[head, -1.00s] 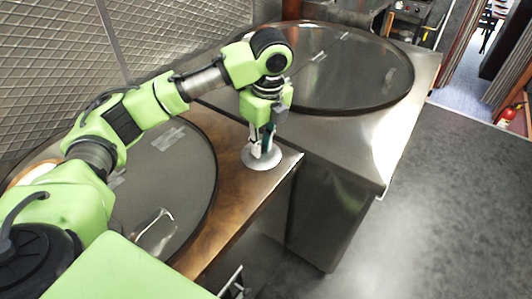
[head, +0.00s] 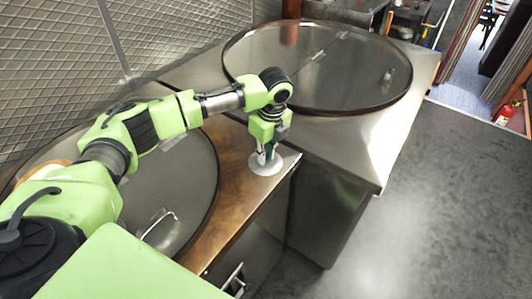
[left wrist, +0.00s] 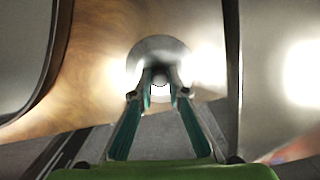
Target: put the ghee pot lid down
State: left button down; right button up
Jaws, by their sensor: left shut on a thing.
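The ghee pot lid is a light grey round disc (head: 266,168) over the wooden counter strip (head: 232,205), near its front right corner. In the left wrist view the lid (left wrist: 150,47) lies beyond the fingertips, over the brown wood. My left gripper (head: 265,157) points down and is shut on the lid's small knob, mostly hidden between the fingers. The lid looks level and very near the wood; I cannot tell whether it touches. The pot is not in view. My right gripper is not in view.
A large round dark-rimmed glossy cover (head: 320,65) fills the steel counter at the back. Another round cover (head: 160,200) lies left, partly under my arm. The wooden strip between them is bare around the lid. A steel counter edge adjoins on the right, with open floor beyond.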

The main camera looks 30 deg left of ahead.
aim_at(269, 164)
pick_arm(q)
jog(key=c, duration=2)
grip_release()
jog(key=shift+f, duration=0.15)
jog(key=shift+o, duration=0.2)
notch_tip(269, 164, up, 12)
jog(key=d+b, duration=0.1)
jog(key=b, duration=0.1)
jog(key=shift+s+d, duration=0.2)
jog(key=shift+s, duration=0.1)
